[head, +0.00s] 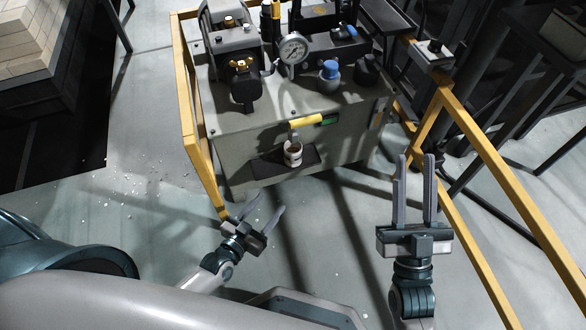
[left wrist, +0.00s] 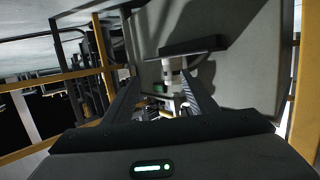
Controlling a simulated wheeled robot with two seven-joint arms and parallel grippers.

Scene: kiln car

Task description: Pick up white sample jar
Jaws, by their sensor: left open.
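The white sample jar (head: 293,155) stands upright on a small dark shelf (head: 268,165) on the front of a grey cabinet. Its top looks dark brown. My left gripper (head: 270,202) is open and empty, below and in front of the shelf, apart from the jar. In the left wrist view the scene appears upside down; the jar (left wrist: 168,72) shows beyond and between the open fingers (left wrist: 162,88), partly in shadow at the dark shelf (left wrist: 195,46). My right gripper (head: 416,160) is open and empty, to the right of the cabinet front.
The grey cabinet (head: 225,130) carries a gauge (head: 293,48), valves and a blue cap (head: 329,70) on top. A yellow handle (head: 309,121) sits just above the jar. Yellow rails (head: 196,140) flank the cabinet on both sides. Floor in front is clear.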

